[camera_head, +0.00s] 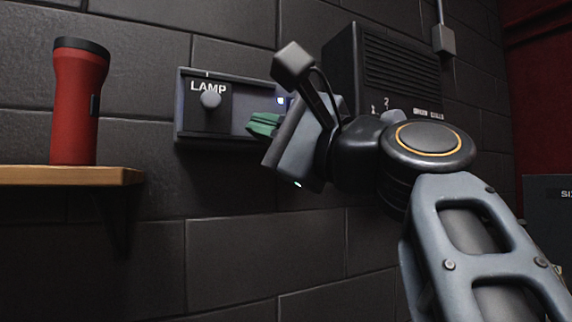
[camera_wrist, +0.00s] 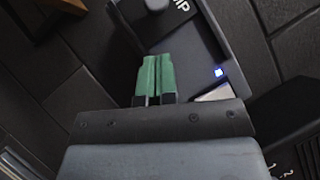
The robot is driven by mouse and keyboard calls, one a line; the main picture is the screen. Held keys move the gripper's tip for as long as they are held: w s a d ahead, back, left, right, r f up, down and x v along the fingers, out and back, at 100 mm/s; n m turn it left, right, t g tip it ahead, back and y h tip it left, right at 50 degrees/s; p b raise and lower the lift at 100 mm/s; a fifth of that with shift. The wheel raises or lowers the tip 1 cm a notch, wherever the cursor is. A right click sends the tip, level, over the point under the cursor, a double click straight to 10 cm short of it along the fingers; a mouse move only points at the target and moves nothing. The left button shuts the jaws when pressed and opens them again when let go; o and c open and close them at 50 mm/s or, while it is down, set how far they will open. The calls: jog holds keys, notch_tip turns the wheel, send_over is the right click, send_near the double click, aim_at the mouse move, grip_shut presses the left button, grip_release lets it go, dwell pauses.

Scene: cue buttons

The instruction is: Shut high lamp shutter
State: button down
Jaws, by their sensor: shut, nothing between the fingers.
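The lamp shutter (camera_head: 222,106) is a dark sliding plate lettered LAMP, with a round grey knob (camera_head: 210,99). It stands at the left end of a shallow wall frame (camera_head: 180,128). The right part of the frame is uncovered, and a small blue-white light (camera_head: 281,101) glows there. In the wrist view the knob (camera_wrist: 156,4) is at the top edge and the light (camera_wrist: 218,72) is to the right. My gripper (camera_head: 254,126) has its green fingers together and empty. They are in front of the frame, right of the knob and apart from it. My gripper hides the frame's right end.
A red tumbler (camera_head: 77,105) with a dark lid stands on a wooden shelf (camera_head: 115,175) at the left. A dark slatted box (camera_head: 395,65) with small numbers is on the wall behind my arm. The brick wall below the frame is clear.

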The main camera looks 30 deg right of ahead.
jog(key=b+v, duration=0.3)
jog(key=v, duration=0.6)
dwell(0.4)
jog(key=shift+s+a, duration=0.1)
jog(key=shift+s, duration=0.1)
